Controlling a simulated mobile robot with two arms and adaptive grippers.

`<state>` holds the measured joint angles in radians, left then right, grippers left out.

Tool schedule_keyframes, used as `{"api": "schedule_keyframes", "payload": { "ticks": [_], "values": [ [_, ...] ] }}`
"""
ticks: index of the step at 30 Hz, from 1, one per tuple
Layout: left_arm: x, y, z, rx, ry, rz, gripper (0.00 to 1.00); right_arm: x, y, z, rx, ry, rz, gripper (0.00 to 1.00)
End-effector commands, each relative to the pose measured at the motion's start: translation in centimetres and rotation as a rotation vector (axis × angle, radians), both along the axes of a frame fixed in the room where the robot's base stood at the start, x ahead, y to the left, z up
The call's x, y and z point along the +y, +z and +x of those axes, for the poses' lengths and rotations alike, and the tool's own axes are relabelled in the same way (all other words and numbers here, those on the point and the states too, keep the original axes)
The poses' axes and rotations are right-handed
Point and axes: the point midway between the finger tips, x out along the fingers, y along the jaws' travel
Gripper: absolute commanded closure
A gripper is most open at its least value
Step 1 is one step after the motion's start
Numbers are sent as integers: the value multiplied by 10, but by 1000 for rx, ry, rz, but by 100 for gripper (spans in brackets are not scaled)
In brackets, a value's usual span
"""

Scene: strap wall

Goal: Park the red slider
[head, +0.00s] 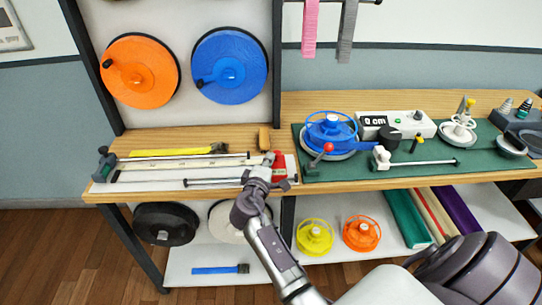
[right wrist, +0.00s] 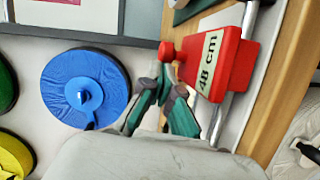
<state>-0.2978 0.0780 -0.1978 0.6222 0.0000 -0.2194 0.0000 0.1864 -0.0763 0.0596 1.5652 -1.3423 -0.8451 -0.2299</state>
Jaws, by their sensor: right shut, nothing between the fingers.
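The red slider (head: 279,166) sits at the right end of a metal rail on the white board of the left bench. It also shows in the right wrist view (right wrist: 225,62), with a "48 cm" label and a round red knob on its side. My right gripper (head: 265,165) is at the left side of the slider. In the right wrist view its fingers (right wrist: 164,78) are shut and empty, with the tips close to the red knob; I cannot tell whether they touch it. My left gripper is not in view.
A yellow strip (head: 172,152) lies along the back of the board. Right of the slider, a green mat (head: 440,166) holds a blue reel (head: 331,130) and a red-knobbed lever (head: 327,148). Orange (head: 140,71) and blue (head: 229,66) discs hang on the panel behind.

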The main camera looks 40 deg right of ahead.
Motion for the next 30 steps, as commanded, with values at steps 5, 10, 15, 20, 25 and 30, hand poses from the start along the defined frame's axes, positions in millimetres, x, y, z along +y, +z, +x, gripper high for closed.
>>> {"api": "schedule_keyframes", "payload": {
  "ticks": [5,10,15,20,25,30],
  "values": [
    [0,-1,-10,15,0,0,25,4,-1,-1,0,0,0,100],
    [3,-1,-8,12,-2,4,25,3,-1,-1,0,0,0,100],
    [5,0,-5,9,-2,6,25,1,-1,-3,0,0,0,100],
    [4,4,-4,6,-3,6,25,-15,0,-13,0,-1,-2,100],
    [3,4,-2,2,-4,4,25,-21,0,-16,-1,0,0,100],
    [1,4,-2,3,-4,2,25,-21,0,-16,-2,0,-1,100]
  ]
}}
